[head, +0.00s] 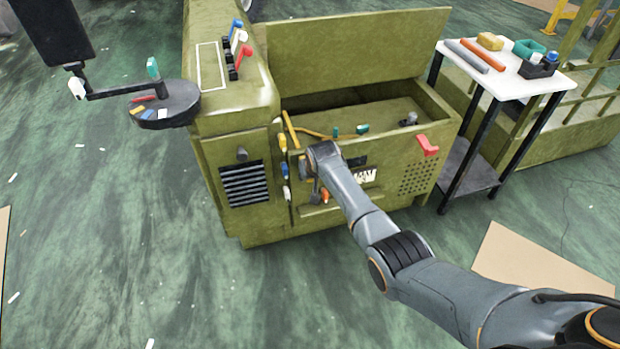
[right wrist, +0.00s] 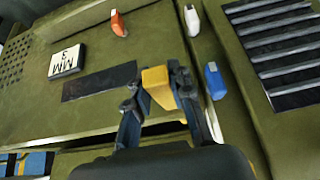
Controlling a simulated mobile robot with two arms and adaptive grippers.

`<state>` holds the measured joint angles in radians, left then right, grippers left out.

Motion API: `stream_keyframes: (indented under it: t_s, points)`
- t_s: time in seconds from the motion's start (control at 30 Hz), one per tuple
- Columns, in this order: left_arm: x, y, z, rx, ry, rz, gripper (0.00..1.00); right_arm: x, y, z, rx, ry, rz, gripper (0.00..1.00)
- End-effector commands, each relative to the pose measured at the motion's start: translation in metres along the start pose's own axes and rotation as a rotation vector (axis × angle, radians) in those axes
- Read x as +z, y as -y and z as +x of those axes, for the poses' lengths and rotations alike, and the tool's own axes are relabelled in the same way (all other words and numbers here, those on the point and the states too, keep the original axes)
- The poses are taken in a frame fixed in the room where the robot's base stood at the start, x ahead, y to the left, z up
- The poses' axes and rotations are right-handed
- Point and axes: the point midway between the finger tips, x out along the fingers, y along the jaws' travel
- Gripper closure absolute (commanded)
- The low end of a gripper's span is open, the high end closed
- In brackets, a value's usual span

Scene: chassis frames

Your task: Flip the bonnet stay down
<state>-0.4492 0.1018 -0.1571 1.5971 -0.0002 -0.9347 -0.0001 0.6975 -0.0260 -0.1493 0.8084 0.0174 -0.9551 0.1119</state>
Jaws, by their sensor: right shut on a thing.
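The green machine's bonnet (head: 365,55) stands raised at the back of its open bay. A thin yellow rod (head: 291,130), which looks like the bonnet stay, leans at the bay's front left corner. My right gripper (head: 306,175) is at the front panel just below the rod, mostly hidden by its own arm. In the right wrist view its fingers (right wrist: 158,100) are shut on a yellow block (right wrist: 157,82) in front of the panel. I cannot tell whether this block belongs to the rod. My left gripper is not in view.
Coloured levers, including a blue one (right wrist: 214,80) and a white one (right wrist: 192,20), stand beside the gripper. A red handle (head: 428,145) projects at the front right. A white-topped cart (head: 505,80) stands right; a round tray (head: 180,108) hangs left.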

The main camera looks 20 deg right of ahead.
Motion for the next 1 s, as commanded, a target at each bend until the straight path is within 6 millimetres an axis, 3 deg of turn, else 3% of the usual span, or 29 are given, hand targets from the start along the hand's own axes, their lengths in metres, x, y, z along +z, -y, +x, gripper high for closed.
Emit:
stream_keyframes:
  t_s: [0.43,0.47,0.57,1.0]
  points:
    - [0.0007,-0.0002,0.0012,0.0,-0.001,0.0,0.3,-0.0027,0.0003,-0.0007,-0.001,0.006,0.0,1.0]
    - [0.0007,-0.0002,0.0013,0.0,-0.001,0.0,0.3,-0.0027,0.0003,-0.0007,-0.001,0.006,0.0,0.77]
    - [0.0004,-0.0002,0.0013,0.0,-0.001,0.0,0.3,-0.0026,0.0003,-0.0007,0.0,0.005,0.0,0.56]
    - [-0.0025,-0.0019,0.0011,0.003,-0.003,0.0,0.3,-0.0021,0.0,-0.0046,0.0,0.006,0.0,0.55]
